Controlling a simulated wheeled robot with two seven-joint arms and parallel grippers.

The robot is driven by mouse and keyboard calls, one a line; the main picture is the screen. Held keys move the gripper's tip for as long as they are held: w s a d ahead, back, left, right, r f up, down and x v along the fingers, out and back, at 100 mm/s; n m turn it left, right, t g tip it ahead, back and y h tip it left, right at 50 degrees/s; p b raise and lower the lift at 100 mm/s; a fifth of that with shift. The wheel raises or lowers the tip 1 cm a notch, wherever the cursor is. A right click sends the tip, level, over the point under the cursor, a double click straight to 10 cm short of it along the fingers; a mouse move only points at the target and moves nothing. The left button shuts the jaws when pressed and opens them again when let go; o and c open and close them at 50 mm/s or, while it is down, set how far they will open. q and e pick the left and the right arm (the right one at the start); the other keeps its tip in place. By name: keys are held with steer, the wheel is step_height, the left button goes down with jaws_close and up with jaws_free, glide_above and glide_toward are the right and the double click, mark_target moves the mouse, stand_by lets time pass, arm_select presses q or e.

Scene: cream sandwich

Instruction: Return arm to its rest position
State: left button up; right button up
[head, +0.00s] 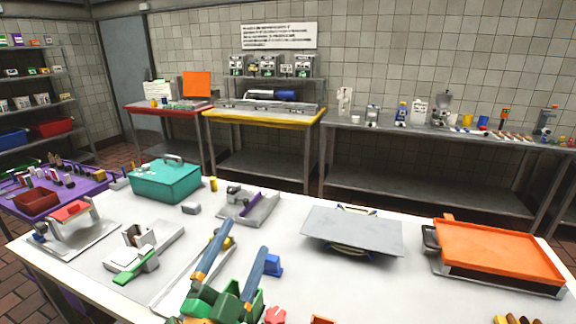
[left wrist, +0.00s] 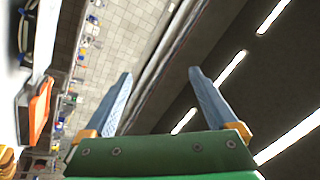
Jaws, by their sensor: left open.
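My left gripper (head: 243,238) is at the bottom centre of the head view, over the front of the white table (head: 300,285). It has a green body and two blue-grey fingers. The fingers stand apart with nothing between them. In the left wrist view the same gripper (left wrist: 159,73) shows both fingers spread and empty, with the wall and ceiling lights beyond. Its body hides part of the table and some small items. My right gripper does not show in either view.
A teal box (head: 165,182), a grey plate on a stand (head: 352,232) and an orange tray (head: 498,250) stand on the table. A blue block (head: 273,264) sits close to the left fingers. White devices are at the left. Some bare tabletop lies between the grey plate and orange tray.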

arm_select(q)
steer(key=s+a+f+n+g+y, duration=0.3)
steer(key=a+f+n+g, duration=0.15)
steer(key=f, duration=0.55)
steer(key=s+a+f+n+g+y, duration=0.3)
steer(key=s+a+f+n+g, duration=0.15)
steer(key=f, duration=0.65)
steer(key=s+f+n+g, duration=0.3)
steer(key=s+f+g, duration=0.55)
steer(key=s, duration=0.65)
step_height(320, 180, down, 18)
steer(key=s, duration=0.2)
steer(key=s+a+f+g, duration=0.2)
steer(key=s+f, duration=0.7)
steer(key=s, duration=0.2)
steer(key=shift+s+a+f, duration=0.15)
steer(key=shift+s+f, duration=0.2)
steer(key=shift+f, duration=0.05)
steer(key=shift+c, duration=0.3)
